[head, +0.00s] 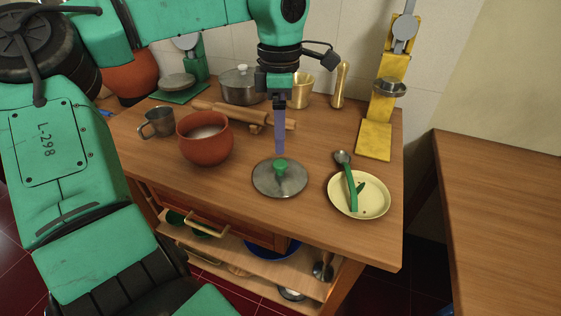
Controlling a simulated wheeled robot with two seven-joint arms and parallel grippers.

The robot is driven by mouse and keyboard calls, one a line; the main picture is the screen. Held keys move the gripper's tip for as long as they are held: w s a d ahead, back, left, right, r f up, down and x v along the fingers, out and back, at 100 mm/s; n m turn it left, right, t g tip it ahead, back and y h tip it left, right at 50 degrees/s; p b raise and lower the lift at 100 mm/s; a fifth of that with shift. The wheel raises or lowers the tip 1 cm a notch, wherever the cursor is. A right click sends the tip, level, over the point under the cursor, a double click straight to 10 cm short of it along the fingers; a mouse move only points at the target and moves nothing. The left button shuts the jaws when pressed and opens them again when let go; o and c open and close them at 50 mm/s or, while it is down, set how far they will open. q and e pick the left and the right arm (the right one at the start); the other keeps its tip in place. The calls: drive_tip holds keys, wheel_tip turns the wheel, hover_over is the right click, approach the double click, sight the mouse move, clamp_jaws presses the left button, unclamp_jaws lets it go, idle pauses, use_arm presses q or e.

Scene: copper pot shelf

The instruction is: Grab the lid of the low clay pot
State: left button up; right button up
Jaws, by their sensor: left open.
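The low clay pot (205,152) stands uncovered on the wooden table, left of centre, with something pale inside. A round grey metal lid with a green knob (281,169) lies flat on the table to the right of the pot; from this view I cannot confirm which pot it fits. My left gripper (281,153) points down just above the knob, its bluish fingers open and holding nothing. The small gap between the fingertips and the knob is hard to judge. My right gripper is not in view.
A cream plate (343,207) with a spoon (346,170) is right of the lid. The table's front is clear.

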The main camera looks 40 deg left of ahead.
sight(280, 163)
use_arm(q)
wheel_tip(280, 163, down, 10)
drive_tip(key=shift+w+a, duration=0.1)
drive_tip(key=shift+w, duration=0.05)
clamp_jaws()
